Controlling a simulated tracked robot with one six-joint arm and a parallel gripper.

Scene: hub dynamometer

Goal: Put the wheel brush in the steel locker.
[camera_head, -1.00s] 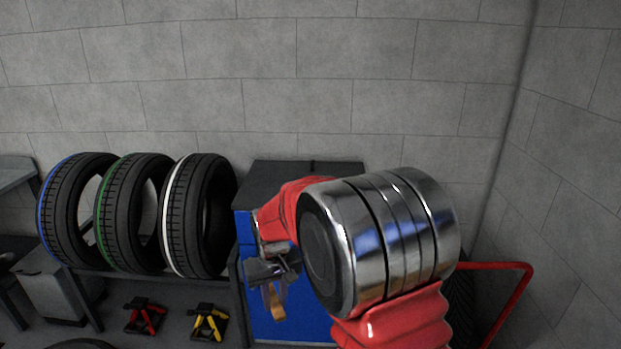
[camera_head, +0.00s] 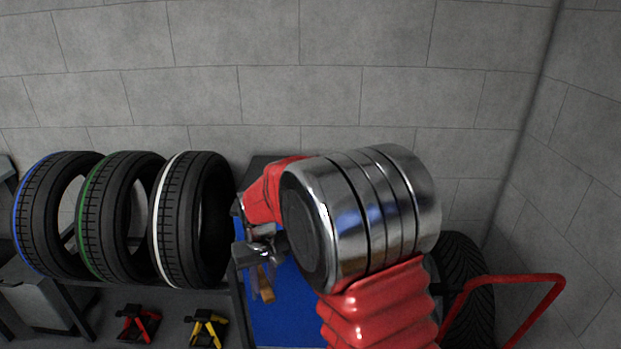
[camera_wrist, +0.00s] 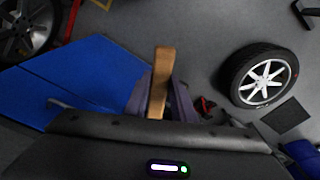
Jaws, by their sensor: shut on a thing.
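My gripper (camera_head: 258,262) is shut on the wheel brush, whose tan wooden handle (camera_head: 265,284) hangs below the jaws in the head view. In the wrist view the brush handle (camera_wrist: 161,80) sticks out past my fingers (camera_wrist: 157,98); the rest of the brush is hidden. The blue cabinet front (camera_head: 290,310), which may be the steel locker, stands behind my arm. Its dark top (camera_head: 262,163) shows only in part. In the wrist view a blue panel (camera_wrist: 80,75) lies to the left of the brush. I cannot tell whether the locker is open.
Several tyres (camera_head: 190,215) stand on a rack left of the blue cabinet. Red (camera_head: 138,325) and yellow (camera_head: 207,328) jack stands sit below. A red tubular handle (camera_head: 520,280) and a tyre (camera_head: 465,290) are at the right. A wheel (camera_wrist: 260,76) lies on open floor.

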